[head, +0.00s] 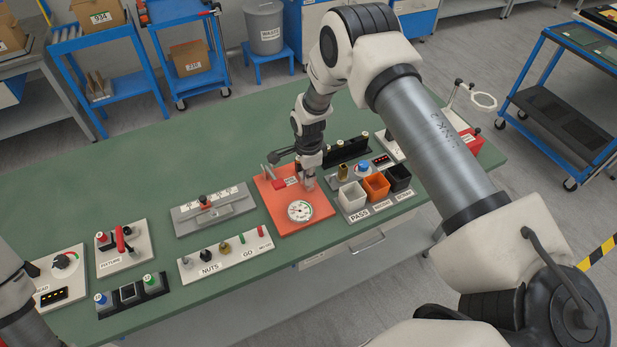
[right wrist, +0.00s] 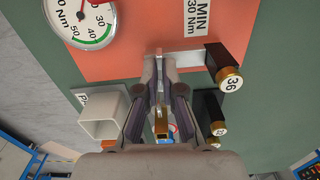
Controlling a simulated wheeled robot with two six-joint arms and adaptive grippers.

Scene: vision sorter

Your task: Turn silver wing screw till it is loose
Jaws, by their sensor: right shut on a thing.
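My right gripper (head: 308,184) is at the right edge of an orange-red plate (head: 262,190) on the green bench. In the right wrist view its fingers (right wrist: 160,62) are closed on a small silver part, which I take to be the silver wing screw (right wrist: 159,70). The fingers hide most of it, so its wings and angle cannot be made out. A light silver bar (right wrist: 195,77) runs beside the fingertips towards a black block. A round dial gauge (head: 300,211) sits on the plate, near the gripper. My left gripper is out of view.
A tray with white (head: 352,195), orange (head: 376,186) and black (head: 399,178) bins stands close right of the gripper. A black rack (head: 346,150) with gold-capped pegs lies behind it. Left are a grey fixture (head: 213,212) and a nuts panel (head: 226,254).

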